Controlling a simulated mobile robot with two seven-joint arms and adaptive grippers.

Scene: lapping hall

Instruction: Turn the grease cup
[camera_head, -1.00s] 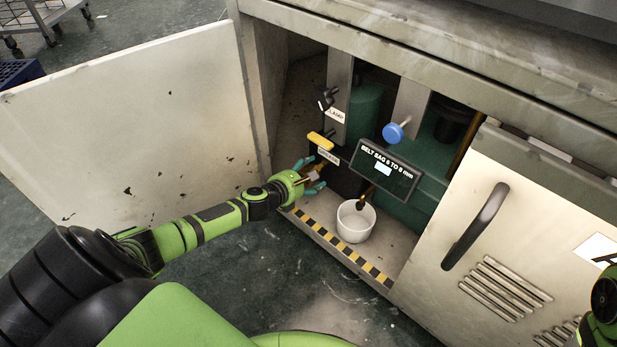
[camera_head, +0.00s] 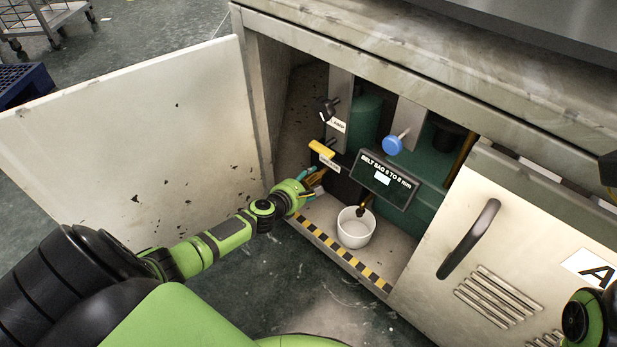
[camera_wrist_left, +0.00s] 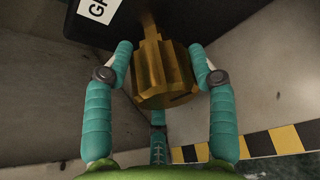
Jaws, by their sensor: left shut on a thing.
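The grease cup (camera_wrist_left: 162,75) is a brass, faceted cap with a stem, in the middle of the left wrist view. It is fixed at a dark block bearing a partly cut-off white label (camera_wrist_left: 98,10). My left gripper (camera_head: 311,182) is at the cup inside the open cabinet, its teal fingers on either side. The gripper is shut on the cup. In the head view the fingers hide most of the cup. Only a green and black part of my right arm shows at the lower right edge; its gripper is out of view.
A white pot (camera_head: 355,229) stands on the cabinet floor behind a yellow-black striped edge (camera_head: 340,252). Above are a yellow handle (camera_head: 321,149), a black knob (camera_head: 326,109), a blue knob (camera_head: 392,145) and a belt sag sign (camera_head: 384,180). The open door (camera_head: 130,150) stands at left.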

